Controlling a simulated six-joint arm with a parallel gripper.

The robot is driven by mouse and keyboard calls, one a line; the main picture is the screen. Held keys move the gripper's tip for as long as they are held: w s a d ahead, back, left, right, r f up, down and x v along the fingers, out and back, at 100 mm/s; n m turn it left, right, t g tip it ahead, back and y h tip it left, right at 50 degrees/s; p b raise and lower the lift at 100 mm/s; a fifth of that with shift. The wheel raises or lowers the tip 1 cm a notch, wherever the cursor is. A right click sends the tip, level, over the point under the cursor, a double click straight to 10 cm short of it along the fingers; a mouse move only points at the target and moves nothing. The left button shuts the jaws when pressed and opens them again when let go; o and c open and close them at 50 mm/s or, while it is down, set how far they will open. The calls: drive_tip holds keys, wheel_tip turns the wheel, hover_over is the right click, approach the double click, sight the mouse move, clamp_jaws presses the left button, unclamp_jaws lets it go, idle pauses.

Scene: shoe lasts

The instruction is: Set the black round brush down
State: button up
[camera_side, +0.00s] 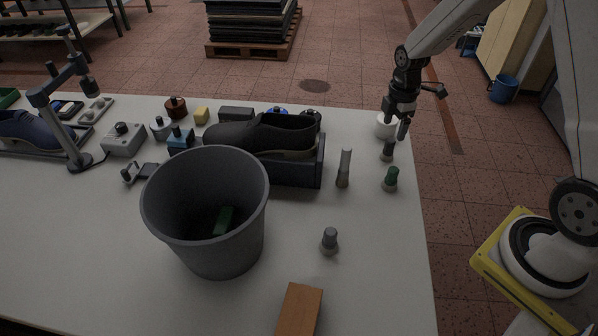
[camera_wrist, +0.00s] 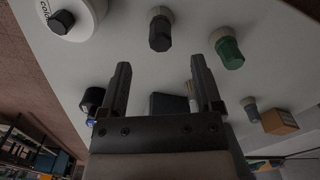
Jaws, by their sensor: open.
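The black round brush (camera_side: 388,151) stands upright on the table near its right edge. Its dark handle points up from a paler round base. My gripper (camera_side: 402,128) is above and slightly right of it in the side view. In the wrist view the black brush (camera_wrist: 160,32) stands beyond the two spread fingertips (camera_wrist: 160,72), with nothing visible between them. My gripper appears apart from the brush.
A green-handled brush (camera_side: 390,179) stands close by, with a white jar (camera_side: 385,127) behind. A grey brush (camera_side: 329,241), a pale upright tool (camera_side: 344,168), a grey bin (camera_side: 208,240) and an orange-brown block (camera_side: 299,310) are further off. The right front tabletop is mostly clear.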

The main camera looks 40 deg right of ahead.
sight(391, 140)
drive_tip(key=shift+f, duration=1.3)
drive_tip(key=shift+f, duration=0.1)
drive_tip(key=shift+f, duration=2.5)
clamp_jaws()
